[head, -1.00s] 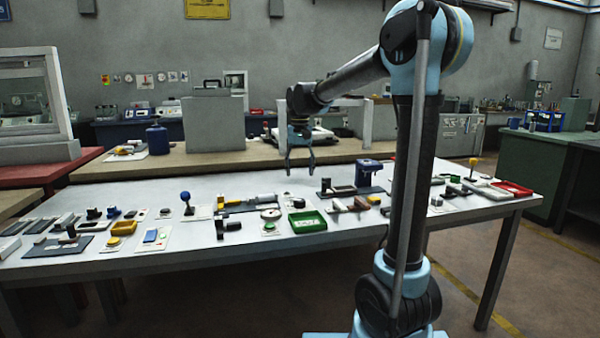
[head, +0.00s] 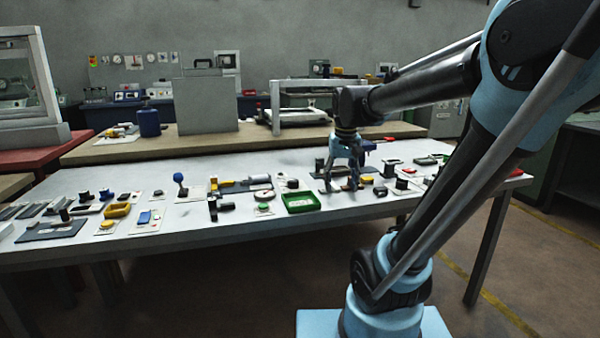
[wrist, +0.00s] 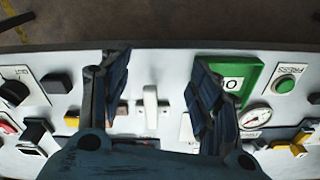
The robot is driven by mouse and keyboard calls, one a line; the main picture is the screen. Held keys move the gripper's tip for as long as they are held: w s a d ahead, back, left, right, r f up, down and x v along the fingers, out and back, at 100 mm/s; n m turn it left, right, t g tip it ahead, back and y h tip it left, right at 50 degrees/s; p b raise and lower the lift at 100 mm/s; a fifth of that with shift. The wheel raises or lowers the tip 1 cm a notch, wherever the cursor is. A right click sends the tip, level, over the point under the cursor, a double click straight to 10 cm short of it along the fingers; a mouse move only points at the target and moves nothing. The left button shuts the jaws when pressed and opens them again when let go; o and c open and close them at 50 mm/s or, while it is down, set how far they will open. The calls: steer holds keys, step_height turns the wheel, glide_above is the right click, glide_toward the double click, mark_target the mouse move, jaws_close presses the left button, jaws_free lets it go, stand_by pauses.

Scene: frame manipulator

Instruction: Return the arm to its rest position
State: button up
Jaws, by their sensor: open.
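My arm (head: 425,90) reaches from its light-blue base (head: 385,310) forward over the white table (head: 270,228). My gripper (head: 342,186) points down, low over the table, right of the green tray (head: 301,203). In the wrist view my gripper (wrist: 158,68) has its two dark fingers wide apart, and nothing is held. A pale upright lever (wrist: 150,106) shows between the fingers in that view; I cannot tell its exact distance from them. The fingers partly hide the small items behind them in the head view.
Several small fixtures, knobs and buttons cover the tabletop on both sides. In the wrist view the green tray (wrist: 250,72) and a round gauge (wrist: 254,117) lie right of the fingers. A wooden bench (head: 200,145) stands behind.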

steer(key=s+d+f, duration=0.3)
steer(key=s+f, duration=0.4)
steer(key=s+d+f+t, duration=0.1)
steer(key=s+d+f, duration=0.2)
steer(key=s+f, duration=0.3)
steer(key=shift+s+d+f, duration=0.2)
steer(key=shift+s+f, duration=0.2)
steer(key=shift+s, duration=0.35)
